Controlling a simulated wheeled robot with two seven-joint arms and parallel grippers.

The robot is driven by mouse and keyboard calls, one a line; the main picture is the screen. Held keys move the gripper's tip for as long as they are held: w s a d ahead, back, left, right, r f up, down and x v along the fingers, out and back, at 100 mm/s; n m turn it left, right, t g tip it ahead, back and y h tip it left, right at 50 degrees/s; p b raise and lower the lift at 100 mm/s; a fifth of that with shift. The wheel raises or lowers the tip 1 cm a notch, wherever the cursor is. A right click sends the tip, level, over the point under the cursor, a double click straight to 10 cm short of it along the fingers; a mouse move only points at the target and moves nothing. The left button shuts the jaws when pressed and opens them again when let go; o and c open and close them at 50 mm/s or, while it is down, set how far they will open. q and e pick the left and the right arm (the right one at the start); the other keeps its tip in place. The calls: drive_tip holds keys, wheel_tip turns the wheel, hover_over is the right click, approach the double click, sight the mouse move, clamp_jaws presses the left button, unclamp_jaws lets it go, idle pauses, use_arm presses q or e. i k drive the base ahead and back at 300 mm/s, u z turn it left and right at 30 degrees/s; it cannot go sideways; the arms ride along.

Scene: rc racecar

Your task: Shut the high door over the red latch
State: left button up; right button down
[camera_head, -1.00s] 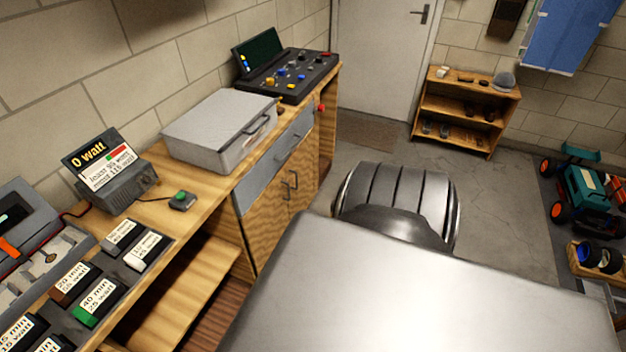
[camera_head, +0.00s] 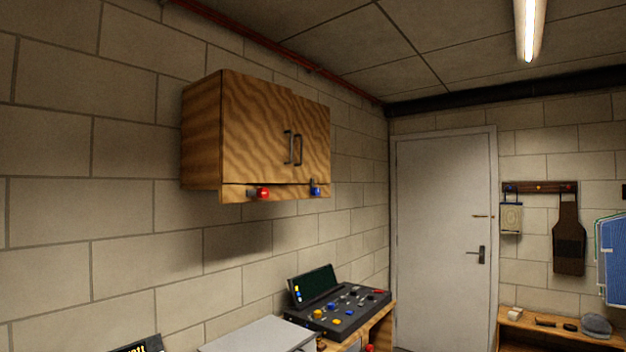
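A wooden wall cabinet (camera_head: 204,140) hangs high on the left brick wall. Its left door (camera_head: 255,125) and right door (camera_head: 313,140) both look closed, each with a dark vertical handle near the middle seam. The red latch (camera_head: 262,193) sits under the left door at the cabinet's bottom edge. A blue latch (camera_head: 315,191) sits under the right door. Neither of my grippers shows in this view, so I cannot tell their state.
Below the cabinet, a control panel with a dark screen (camera_head: 318,285) and a grey case (camera_head: 258,335) stand on the workbench. A grey room door (camera_head: 445,230) is at the back. A low wooden shelf (camera_head: 550,335) stands to its right.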

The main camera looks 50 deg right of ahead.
sight(256, 134)
drive_tip(key=z, duration=1.2)
drive_tip(key=i, duration=1.45)
drive_tip(key=u, duration=0.55)
